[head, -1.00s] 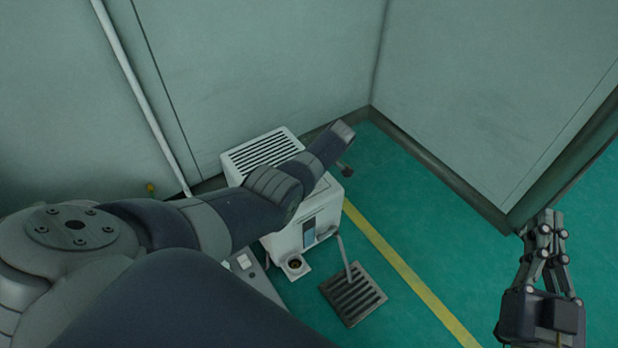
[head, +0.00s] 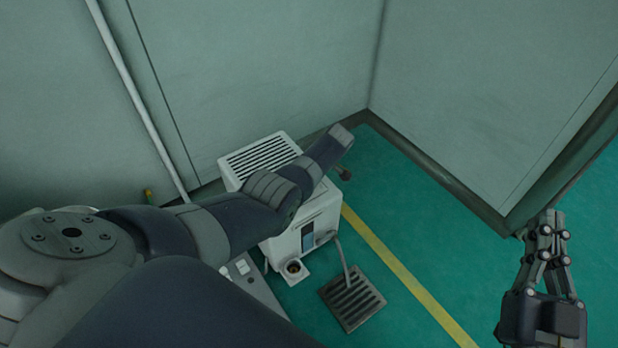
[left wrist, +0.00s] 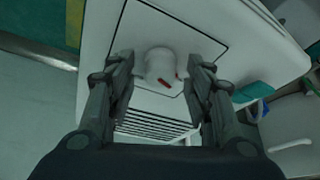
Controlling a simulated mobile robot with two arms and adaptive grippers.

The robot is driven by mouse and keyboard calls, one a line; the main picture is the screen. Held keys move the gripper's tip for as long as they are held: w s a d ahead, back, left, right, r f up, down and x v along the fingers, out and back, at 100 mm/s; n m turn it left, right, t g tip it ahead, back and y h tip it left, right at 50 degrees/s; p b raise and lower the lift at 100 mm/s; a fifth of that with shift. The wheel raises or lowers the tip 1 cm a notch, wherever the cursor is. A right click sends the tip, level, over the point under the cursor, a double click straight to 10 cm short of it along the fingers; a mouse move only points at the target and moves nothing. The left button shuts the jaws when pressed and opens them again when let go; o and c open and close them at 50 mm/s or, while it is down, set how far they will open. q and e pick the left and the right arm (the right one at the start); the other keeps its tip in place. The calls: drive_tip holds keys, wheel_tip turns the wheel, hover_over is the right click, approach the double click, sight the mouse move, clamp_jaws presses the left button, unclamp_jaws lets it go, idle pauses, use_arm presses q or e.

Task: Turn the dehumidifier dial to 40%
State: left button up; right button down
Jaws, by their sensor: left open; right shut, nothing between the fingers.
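The dehumidifier (head: 307,214) is a white box with a slatted top grille, standing on the floor by the wall. My left arm crosses above it in the head view and hides part of its top, with the left gripper mostly hidden there. In the left wrist view, the white dial (left wrist: 160,68) with a red mark sits on the panel between the fingers of my left gripper (left wrist: 160,75). The fingers are open, one on each side of the dial; I cannot tell whether they touch it. My right gripper (head: 546,222) is shut and empty, far to the right.
A floor drain grate (head: 353,297) lies in front of the dehumidifier, with a grey hose (head: 343,258) running to it. A yellow line (head: 405,277) crosses the green floor. Walls close in behind and at the right. The floor between the grate and my right gripper is clear.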

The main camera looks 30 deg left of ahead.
use_arm(q)
drive_tip(key=v, duration=1.2)
idle(0.3)
